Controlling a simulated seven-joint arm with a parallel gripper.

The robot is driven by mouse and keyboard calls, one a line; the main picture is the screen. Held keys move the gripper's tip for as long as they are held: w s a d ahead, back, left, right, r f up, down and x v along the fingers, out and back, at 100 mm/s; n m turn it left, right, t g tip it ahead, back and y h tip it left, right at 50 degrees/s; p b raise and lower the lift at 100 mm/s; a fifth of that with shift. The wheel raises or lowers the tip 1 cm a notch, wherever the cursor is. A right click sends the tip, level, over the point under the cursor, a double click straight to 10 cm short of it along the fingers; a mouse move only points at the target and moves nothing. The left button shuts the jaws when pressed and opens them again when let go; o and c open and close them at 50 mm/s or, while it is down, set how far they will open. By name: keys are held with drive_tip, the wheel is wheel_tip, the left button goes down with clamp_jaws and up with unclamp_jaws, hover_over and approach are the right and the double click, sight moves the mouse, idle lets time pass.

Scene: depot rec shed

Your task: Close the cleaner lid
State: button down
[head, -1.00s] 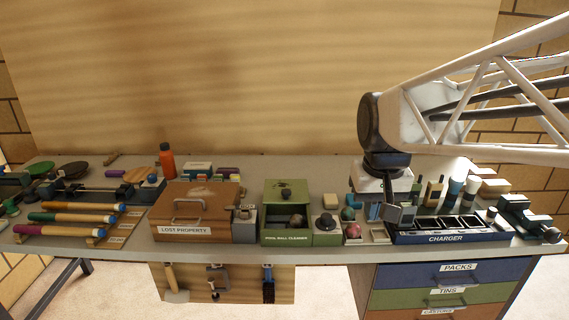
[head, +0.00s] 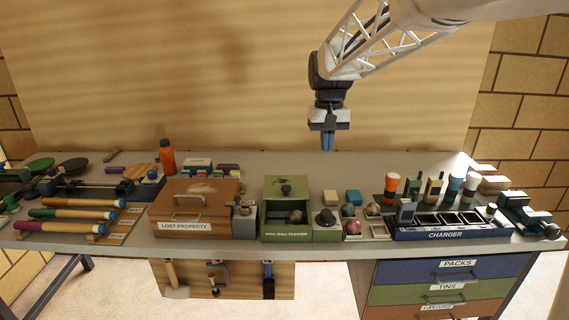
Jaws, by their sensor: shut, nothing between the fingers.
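The cleaner is a green box (head: 286,237) labelled as a pool ball cleaner, at the front middle of the bench in the head view. Its green lid (head: 302,184) stands raised at the back, with a dark knob (head: 286,189) on its face. The box is open at the front and top, and a dark ball (head: 296,216) sits inside. My gripper (head: 328,148) hangs pointing down above the back of the bench, behind and right of the lid. Its fingers are shut and empty, and it touches nothing.
A brown lost property box (head: 190,227) with a handle stands left of the cleaner. The bench's back middle is clear.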

drive_tip(key=w+a+f+g, duration=0.1)
drive_tip(key=w+a+f, duration=0.3)
drive_tip(key=w, duration=0.4)
drive_tip(key=w+a+f+g, duration=0.1)
drive_tip(key=w+a+f, duration=0.2)
drive_tip(key=w, duration=0.6)
drive_tip(key=w+a+f+n, duration=0.1)
drive_tip(key=w+a+f, duration=0.3)
drive_tip(key=w, duration=0.5)
drive_tip(key=shift+w+a+f+g+h, duration=0.25)
drive_tip(key=shift+a+f+g+h, duration=0.05)
drive_tip(key=shift+a+g, duration=0.15)
hover_over(283, 184)
drive_tip(key=f, duration=0.9)
drive_tip(key=shift+w+f, duration=0.1)
drive_tip(key=shift+w, duration=0.2)
drive_tip(key=shift+s+f, duration=0.2)
drive_tip(key=shift+s, duration=0.1)
drive_tip(key=shift+s+d+f, duration=0.15)
drive_tip(key=shift+s, duration=0.7)
drive_tip(key=shift+s+d+f, duration=0.15)
drive_tip(key=shift+s, duration=0.7)
